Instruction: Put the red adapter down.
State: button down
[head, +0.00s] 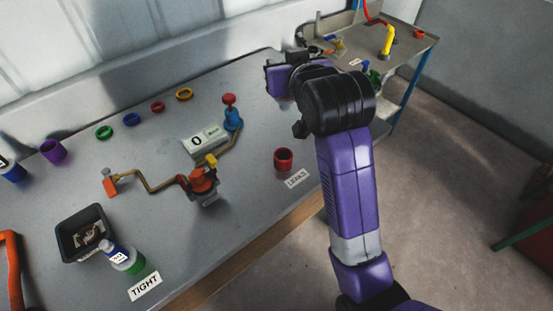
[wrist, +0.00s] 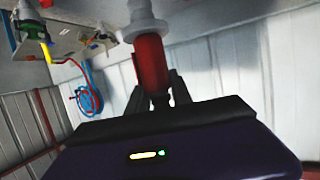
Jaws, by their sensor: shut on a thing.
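My gripper (wrist: 153,90) is shut on the red adapter (wrist: 151,62), a red cylinder with a pale grey flanged end, in the wrist view. The adapter points up in that picture, between the two dark fingers. In the head view my purple and black hand is above the far right part of the grey workbench (head: 75,187). The fingers and the held adapter are mostly hidden there by my arm.
A red cup (head: 283,160) stands by the LEAKS label (head: 298,178). A brass pipe assembly (head: 203,180), a white display box (head: 206,141), a black tray (head: 85,233) and several coloured rings are on the bench. A side cart (head: 400,45) stands at the back right.

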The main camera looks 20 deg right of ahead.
notch_tip(320, 180, down, 19)
jog(key=p, duration=0.1)
jog(key=shift+f, duration=0.15)
dwell(0.4)
jog(key=shift+f, duration=0.4)
jog(key=shift+f+b, duration=0.1)
jog(key=shift+b, duration=0.25)
jog(key=c, duration=1.1)
grip_release()
jog(key=shift+c, duration=0.2)
